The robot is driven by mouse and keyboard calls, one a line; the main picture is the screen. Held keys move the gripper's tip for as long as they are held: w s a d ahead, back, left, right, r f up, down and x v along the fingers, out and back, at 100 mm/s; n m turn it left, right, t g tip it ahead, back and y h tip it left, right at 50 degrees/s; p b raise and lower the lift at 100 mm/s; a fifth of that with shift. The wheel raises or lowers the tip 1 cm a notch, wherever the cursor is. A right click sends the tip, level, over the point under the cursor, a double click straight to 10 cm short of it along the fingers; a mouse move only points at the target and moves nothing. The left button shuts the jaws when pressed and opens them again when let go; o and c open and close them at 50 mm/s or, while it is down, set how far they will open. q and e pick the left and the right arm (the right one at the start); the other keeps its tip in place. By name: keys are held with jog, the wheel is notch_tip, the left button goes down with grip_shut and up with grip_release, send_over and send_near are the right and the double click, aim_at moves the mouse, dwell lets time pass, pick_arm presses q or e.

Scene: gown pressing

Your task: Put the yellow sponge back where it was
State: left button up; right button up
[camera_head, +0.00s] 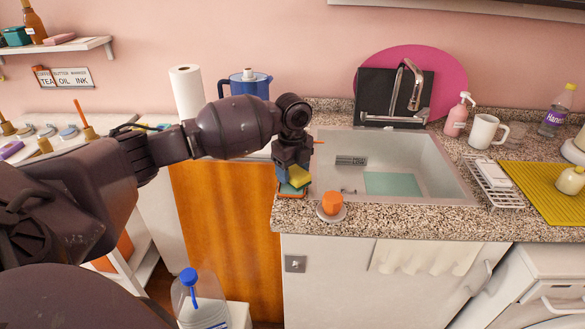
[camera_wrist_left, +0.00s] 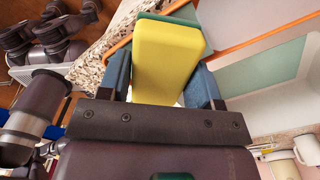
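The yellow sponge (camera_head: 299,177) is at the sink's front left corner in the head view. It fills the space between my left gripper's blue fingers in the left wrist view (camera_wrist_left: 168,60). My left gripper (camera_head: 291,174) points down there, its fingers closed against the sponge's sides. A green sponge or pad (camera_head: 291,189) shows just under the yellow sponge, in a small orange-rimmed tray (camera_head: 289,196) on the counter edge. I cannot tell whether the yellow sponge touches what is below. My right gripper is not in view.
An orange item on a small dish (camera_head: 332,207) stands just right of the tray. The sink (camera_head: 430,185) lies behind it, with a faucet (camera_head: 408,85). A blue pitcher (camera_head: 250,84) and paper roll (camera_head: 187,92) stand behind my left arm.

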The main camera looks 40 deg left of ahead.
aim_at(293, 170)
pick_arm(q)
jog(key=o, duration=0.3)
jog(key=shift+o, duration=0.2)
notch_tip(293, 170, up, 13)
jog(key=p, duration=0.1)
jog(key=shift+p, duration=0.3)
jog(key=shift+f, duration=0.15)
dwell(0.4)
